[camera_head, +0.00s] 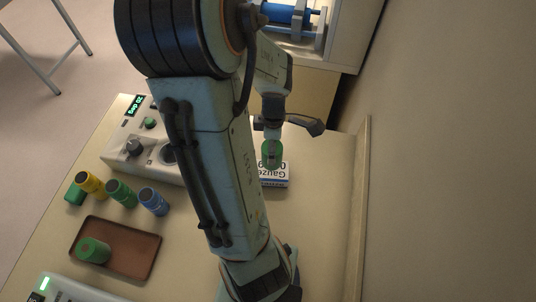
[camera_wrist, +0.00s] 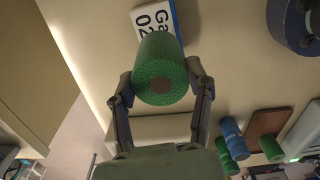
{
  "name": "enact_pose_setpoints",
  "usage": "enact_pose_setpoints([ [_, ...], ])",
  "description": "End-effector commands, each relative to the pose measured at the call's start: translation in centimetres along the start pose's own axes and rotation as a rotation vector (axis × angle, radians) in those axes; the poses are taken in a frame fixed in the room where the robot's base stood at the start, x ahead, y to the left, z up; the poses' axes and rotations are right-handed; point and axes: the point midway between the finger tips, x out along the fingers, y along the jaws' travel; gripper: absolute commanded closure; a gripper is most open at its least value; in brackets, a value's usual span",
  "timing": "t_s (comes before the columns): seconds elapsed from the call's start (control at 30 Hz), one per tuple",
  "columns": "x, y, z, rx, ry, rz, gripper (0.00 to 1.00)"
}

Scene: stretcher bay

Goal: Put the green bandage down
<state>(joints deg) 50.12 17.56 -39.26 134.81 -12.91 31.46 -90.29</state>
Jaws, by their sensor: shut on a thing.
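My gripper (camera_wrist: 161,92) is shut on a green bandage roll (camera_wrist: 158,64) in the wrist view, one finger on each side of it. In the head view the held green bandage (camera_head: 272,153) shows above or in front of the white and blue gauze box (camera_head: 275,172). The box (camera_wrist: 155,18) is also just past the roll in the wrist view. I cannot tell whether the roll touches the box. My arm hides part of the table in the head view.
Another green roll (camera_head: 93,250) lies on a brown tray (camera_head: 140,239). Yellow (camera_head: 90,184), green (camera_head: 121,193) and blue (camera_head: 153,201) rolls lie left of my arm, with a small green item (camera_head: 74,194). A grey device (camera_head: 128,146) stands behind them. Table (camera_head: 325,215) right of my arm is clear.

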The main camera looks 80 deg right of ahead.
Motion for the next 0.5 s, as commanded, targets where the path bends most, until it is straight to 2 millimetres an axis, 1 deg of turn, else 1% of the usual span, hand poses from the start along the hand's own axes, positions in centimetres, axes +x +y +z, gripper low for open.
enact_pose_setpoints([
  [0.2,3.1,-0.1,0.1,0.002,-0.003,-0.005,0.85],
  [0.3,4.1,-0.1,0.0,0.002,-0.001,-0.003,0.85],
  [0.5,4.3,0.0,0.0,0.001,0.001,0.001,0.85],
])
